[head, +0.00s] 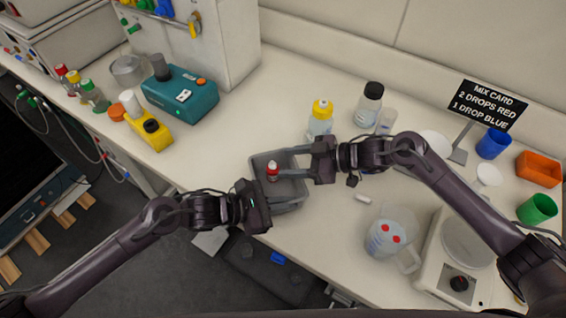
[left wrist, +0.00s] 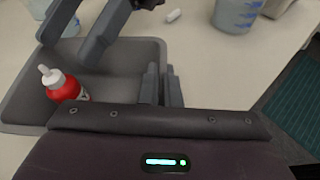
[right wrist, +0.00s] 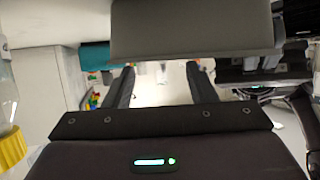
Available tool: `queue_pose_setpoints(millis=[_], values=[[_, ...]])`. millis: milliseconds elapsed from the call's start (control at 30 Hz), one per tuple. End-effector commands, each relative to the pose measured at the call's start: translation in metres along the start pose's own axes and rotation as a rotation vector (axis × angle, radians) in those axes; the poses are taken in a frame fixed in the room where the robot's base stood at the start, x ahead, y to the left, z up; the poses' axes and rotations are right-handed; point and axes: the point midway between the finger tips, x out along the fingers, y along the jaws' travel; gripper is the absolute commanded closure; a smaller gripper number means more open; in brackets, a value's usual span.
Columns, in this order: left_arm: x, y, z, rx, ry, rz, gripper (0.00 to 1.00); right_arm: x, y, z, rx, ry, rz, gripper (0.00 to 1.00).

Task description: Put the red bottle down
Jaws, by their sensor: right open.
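The red bottle (head: 272,170), small with a white tip, stands in the grey tray (head: 293,205). It also shows at the left of the left wrist view (left wrist: 64,86), upright on the tray floor. My right gripper (head: 284,163) is open over the tray, its fingers pointing at the bottle from the right; the bottle looks free of them. My left gripper (head: 297,201) is at the tray's near side. Its fingers are close together and empty in the left wrist view (left wrist: 163,86).
A yellow-capped bottle (head: 320,118) and a black-capped bottle (head: 371,104) stand behind the tray. A teal device (head: 182,95) and a yellow one (head: 148,126) stand left. Bench is clear left of the tray.

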Motion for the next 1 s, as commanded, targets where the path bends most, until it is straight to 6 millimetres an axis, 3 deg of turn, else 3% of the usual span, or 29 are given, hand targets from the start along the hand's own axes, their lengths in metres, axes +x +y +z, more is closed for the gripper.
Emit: queue_pose_setpoints(millis=[200, 400, 600, 933, 1000], values=[[0.0, 0.0, -0.001, -0.001, 0.002, 0.001, 1.0, -0.051, 0.0, 0.0, -0.002, 0.0, 0.0, 0.49], [0.0, 0.001, -0.001, -0.001, 0.002, 0.001, 1.0, -0.083, -0.001, -0.001, -0.003, 0.003, -0.002, 0.49], [0.0, 0.001, -0.001, -0.001, 0.002, 0.002, 1.0, -0.094, -0.001, -0.002, -0.003, 0.004, -0.004, 0.49], [0.0, 0.001, -0.001, -0.001, 0.002, 0.002, 1.0, -0.095, -0.001, -0.002, -0.003, 0.005, -0.004, 0.49], [0.0, 0.001, -0.001, -0.001, 0.002, 0.003, 0.9, -0.095, -0.001, -0.002, -0.004, 0.005, -0.004, 0.49]])
